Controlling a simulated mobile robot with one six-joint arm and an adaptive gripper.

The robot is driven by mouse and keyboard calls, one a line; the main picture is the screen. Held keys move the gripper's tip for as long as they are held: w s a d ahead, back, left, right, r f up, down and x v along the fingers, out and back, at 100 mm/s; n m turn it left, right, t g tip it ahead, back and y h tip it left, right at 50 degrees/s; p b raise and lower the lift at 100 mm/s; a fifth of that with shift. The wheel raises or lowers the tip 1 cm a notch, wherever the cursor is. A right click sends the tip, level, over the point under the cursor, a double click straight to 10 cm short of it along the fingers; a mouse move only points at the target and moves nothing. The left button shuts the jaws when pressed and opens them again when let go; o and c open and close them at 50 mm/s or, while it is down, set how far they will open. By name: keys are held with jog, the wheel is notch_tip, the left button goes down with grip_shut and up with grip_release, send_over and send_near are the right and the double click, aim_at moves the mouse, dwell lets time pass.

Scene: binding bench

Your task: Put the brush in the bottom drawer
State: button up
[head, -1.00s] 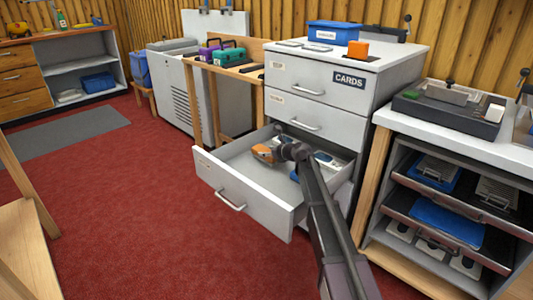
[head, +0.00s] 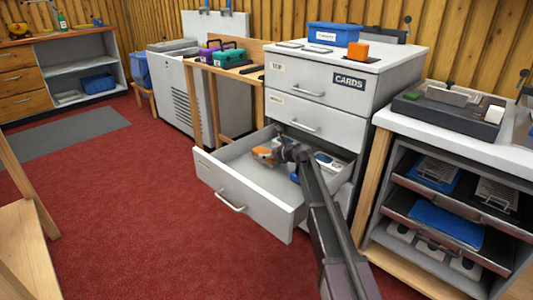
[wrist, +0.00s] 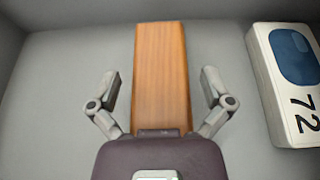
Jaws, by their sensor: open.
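The bottom drawer (head: 240,190) of the grey cabinet is pulled out. A wooden orange-brown piece, which appears to be the brush (head: 263,154), is inside it near the left. In the wrist view the brush (wrist: 160,65) is a plain wooden bar between my open fingers, with a gap on each side. My gripper (wrist: 160,75) is over the drawer interior and does not grip it. Its lower end is hidden behind my gripper body, and bristles do not show.
A white box marked 72 (wrist: 285,85) lies in the drawer right of my gripper. The cabinet (head: 310,88) has shut upper drawers. A blue bin (head: 333,33) and an orange block (head: 358,50) stand on top.

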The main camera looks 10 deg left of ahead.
jog(key=p+v, duration=0.4)
jog(key=v, duration=0.7)
jog(key=shift+s+d+r, duration=0.2)
jog(key=shift+d+r, duration=0.05)
dwell(1.1)
